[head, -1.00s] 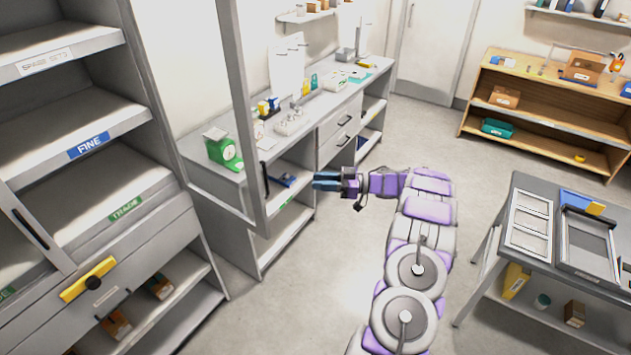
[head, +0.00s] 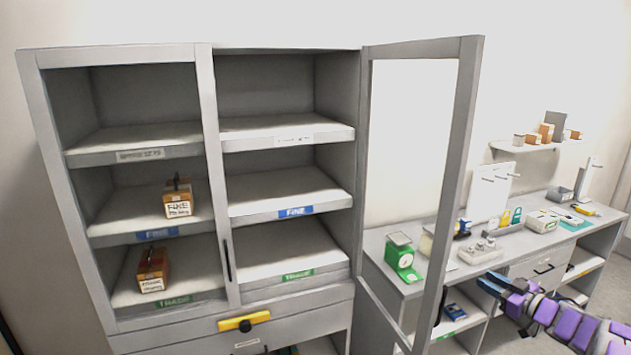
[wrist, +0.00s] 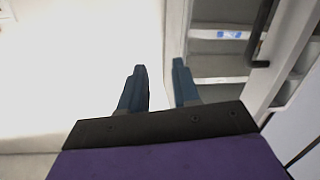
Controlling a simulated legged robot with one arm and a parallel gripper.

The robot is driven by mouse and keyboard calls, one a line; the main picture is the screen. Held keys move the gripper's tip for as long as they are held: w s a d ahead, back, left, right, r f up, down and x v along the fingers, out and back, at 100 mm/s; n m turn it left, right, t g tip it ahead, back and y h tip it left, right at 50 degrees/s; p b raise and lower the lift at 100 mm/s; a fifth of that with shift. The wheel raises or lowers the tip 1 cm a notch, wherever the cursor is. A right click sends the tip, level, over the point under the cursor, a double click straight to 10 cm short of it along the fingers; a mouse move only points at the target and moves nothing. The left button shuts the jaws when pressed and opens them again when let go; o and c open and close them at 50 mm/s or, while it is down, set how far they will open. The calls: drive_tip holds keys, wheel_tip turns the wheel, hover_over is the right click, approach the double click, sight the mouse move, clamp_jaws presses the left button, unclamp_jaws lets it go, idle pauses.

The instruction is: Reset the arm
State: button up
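My gripper (head: 491,282) is at the lower right of the head view, in front of the grey workbench (head: 602,228). My purple and grey arm shows behind it, cut off by the frame edge. In the wrist view, the two blue fingers of my gripper (wrist: 160,84) stand apart with a gap between them. Nothing shows in the gap, so my gripper is open and empty.
A grey cabinet (head: 207,200) fills the left; its right glass door (head: 458,130) stands open toward my arm. Orange-brown boxes (head: 178,198) (head: 153,270) sit on its left shelves; the right shelves look empty. A green scale (head: 402,260) stands on the workbench.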

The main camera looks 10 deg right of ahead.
drive_tip(key=w+a+r+m+h+b, duration=0.3)
drive_tip(key=w+r+m+h, duration=0.1)
drive_tip(key=r+h, duration=0.35)
drive_tip(key=s+a+f+m+g+h+b, duration=0.2)
drive_tip(key=s+a+m+g+h+b, duration=0.1)
drive_tip(key=s+a+g+h, duration=0.25)
drive_tip(key=s+a+f+g+y+b, duration=0.1)
drive_tip(key=s+a+f+g, duration=0.3)
drive_tip(key=s+a, duration=0.7)
drive_tip(key=s+a+f+g+y+b, duration=0.2)
drive_tip(key=s+a+f, duration=0.4)
drive_tip(key=s+a, duration=0.5)
drive_tip(key=s+a+f+g+y+b, duration=0.2)
drive_tip(key=s+a, duration=0.9)
drive_tip(key=s, duration=1.2)
wheel_tip(320, 180, down, 4)
drive_tip(key=g+y, duration=0.2)
drive_tip(key=g, duration=0.2)
drive_tip(key=shift+n, duration=0.3)
